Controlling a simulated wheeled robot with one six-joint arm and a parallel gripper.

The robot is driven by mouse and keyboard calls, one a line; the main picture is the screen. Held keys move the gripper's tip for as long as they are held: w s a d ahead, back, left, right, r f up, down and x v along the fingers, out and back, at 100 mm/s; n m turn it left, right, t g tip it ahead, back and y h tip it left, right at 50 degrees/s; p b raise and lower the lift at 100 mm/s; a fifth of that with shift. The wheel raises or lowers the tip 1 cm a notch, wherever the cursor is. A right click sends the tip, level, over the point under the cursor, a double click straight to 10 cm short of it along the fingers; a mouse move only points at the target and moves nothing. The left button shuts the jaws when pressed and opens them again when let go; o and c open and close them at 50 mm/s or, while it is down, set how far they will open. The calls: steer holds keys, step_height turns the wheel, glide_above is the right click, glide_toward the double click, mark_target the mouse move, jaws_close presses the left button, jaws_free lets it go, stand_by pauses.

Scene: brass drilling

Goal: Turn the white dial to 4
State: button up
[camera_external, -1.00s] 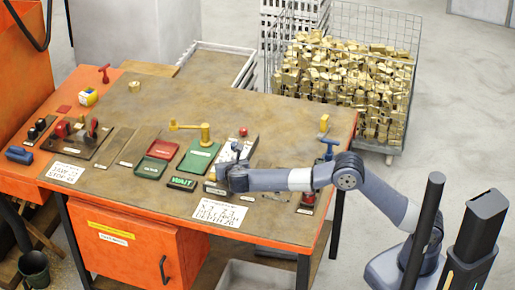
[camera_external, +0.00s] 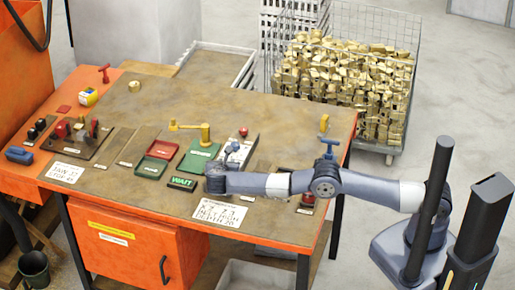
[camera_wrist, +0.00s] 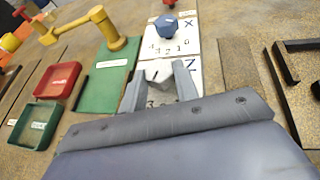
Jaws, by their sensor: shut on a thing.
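The white dial (camera_wrist: 158,72) sits on a pale panel marked with a letter and digits, in the middle of the wrist view. My gripper (camera_wrist: 159,84) has one finger on each side of it and is shut on it. The digits beside the dial are partly hidden by my fingers, so its setting cannot be read. In the external view my gripper (camera_external: 215,180) is low over the bench, and my wrist hides the white dial.
Just beyond is a blue dial (camera_wrist: 167,22) on a panel marked X. A yellow crank (camera_wrist: 108,28) on a green plate and red (camera_wrist: 60,78) and green (camera_wrist: 38,120) trays stand to the left. Black brackets (camera_wrist: 285,65) are at the right. A printed sheet (camera_external: 220,214) lies near the front edge.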

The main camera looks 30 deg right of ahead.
steer(key=shift+w+a+r, duration=0.1)
steer(key=shift+a+r, duration=0.05)
steer(key=shift+r, duration=0.3)
steer(key=o, duration=1)
steer(key=shift+f, duration=0.25)
steer(key=shift+s+a+r, duration=0.2)
steer(key=shift+s+a, duration=0.05)
steer(key=shift+s, duration=0.3)
steer(key=p+v, duration=0.1)
steer(key=v, duration=0.1)
steer(key=p+v, duration=0.2)
steer(key=shift+w+r, duration=0.1)
steer(key=shift+r, duration=0.25)
step_height(320, 180, up, 6)
steer(key=p, duration=0.6)
steer(key=shift+r+p, duration=0.2)
steer(key=shift+p, duration=0.2)
